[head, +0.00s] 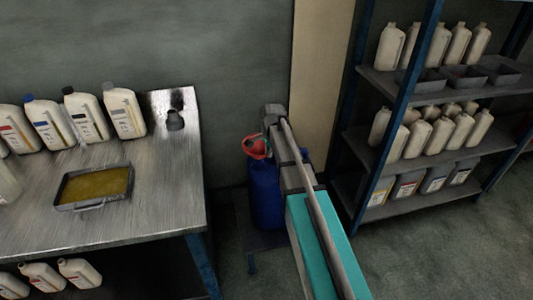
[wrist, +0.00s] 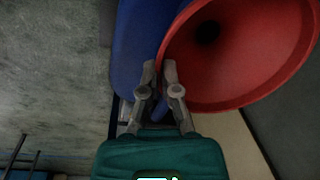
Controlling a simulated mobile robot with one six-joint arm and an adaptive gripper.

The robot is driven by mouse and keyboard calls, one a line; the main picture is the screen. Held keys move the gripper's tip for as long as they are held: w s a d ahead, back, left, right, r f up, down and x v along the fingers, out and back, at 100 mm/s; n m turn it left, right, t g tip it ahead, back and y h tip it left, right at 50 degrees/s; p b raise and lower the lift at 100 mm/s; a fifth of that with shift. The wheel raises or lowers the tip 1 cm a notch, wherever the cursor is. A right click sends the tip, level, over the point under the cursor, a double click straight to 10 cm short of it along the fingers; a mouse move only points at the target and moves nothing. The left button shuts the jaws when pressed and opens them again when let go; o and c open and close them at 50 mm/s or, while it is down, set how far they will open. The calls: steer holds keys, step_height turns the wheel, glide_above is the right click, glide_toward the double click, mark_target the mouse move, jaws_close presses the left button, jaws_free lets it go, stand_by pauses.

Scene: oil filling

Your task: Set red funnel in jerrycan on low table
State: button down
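The red funnel (head: 257,147) shows in the head view at the top of the blue jerrycan (head: 266,195), and it looks tilted. The jerrycan stands on the low table (head: 240,232), partly hidden by my arm. In the wrist view, my gripper (wrist: 160,68) has its fingertips close together at the funnel's rim, one on each side, so it looks shut on the rim. The funnel (wrist: 235,85) has its wide mouth towards the camera, and the jerrycan (wrist: 138,50) is behind. The spout is hidden, so I cannot tell whether it is inside the jerrycan.
A blue-framed shelf (head: 352,150) with bottles stands at right. Floor is clear in front of it.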

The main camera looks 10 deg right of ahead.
steer(key=c, duration=0.7)
jaws_free()
